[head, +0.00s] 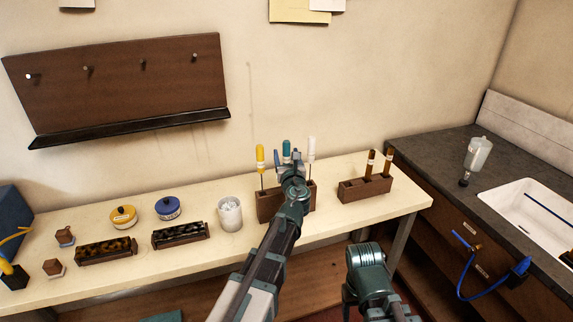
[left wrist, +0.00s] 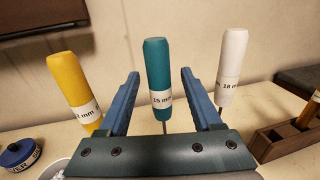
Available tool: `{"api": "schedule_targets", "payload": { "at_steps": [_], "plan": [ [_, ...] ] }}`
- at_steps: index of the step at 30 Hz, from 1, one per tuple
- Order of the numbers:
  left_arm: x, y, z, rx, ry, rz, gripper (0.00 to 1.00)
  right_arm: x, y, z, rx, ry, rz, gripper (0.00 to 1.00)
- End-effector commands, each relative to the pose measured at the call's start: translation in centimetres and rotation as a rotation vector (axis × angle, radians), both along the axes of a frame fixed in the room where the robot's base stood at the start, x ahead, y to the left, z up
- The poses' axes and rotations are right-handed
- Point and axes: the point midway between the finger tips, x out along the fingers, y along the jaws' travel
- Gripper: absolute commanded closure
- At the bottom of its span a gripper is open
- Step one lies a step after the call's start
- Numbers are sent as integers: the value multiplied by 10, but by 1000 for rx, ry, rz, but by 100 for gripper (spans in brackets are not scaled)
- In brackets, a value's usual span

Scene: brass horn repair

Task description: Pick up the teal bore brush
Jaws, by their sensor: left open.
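The teal bore brush (head: 286,146) stands upright in a dark wooden block (head: 268,207) on the bench. In the left wrist view its teal handle (left wrist: 157,65), with a white 15 mm label, shows between my two blue fingers. My left gripper (head: 288,157) is open, with a visible gap on each side of the handle; I see no contact. The fingers and wrist hide the brush's lower part and much of the block in the head view. Part of my right arm shows low in the head view, but its fingers do not.
A yellow brush (head: 260,155) stands close left of the teal one, a white brush (head: 311,148) close right. A second block (head: 352,193) with brown-handled tools stands further right. A white cup (head: 229,214) sits left of the brush block. The wall is behind.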

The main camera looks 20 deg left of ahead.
Motion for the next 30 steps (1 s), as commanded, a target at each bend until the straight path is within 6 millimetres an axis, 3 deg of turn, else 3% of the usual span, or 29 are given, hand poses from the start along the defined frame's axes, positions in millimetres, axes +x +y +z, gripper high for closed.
{"api": "schedule_targets", "payload": {
  "at_steps": [2, 12, 30],
  "plan": [
    [0, 0, 0, 0, 0, 0, 40, 0, 0, 0, 0, 0, 0, 37],
    [-1, 0, 0, 0, 0, 0, 100, 0, 0, 0, 0, 0, 0, 37],
    [0, 0, 5, 0, 0, 0, 100, 0, 0, 5, 0, 0, 0, 37]
  ]
}}
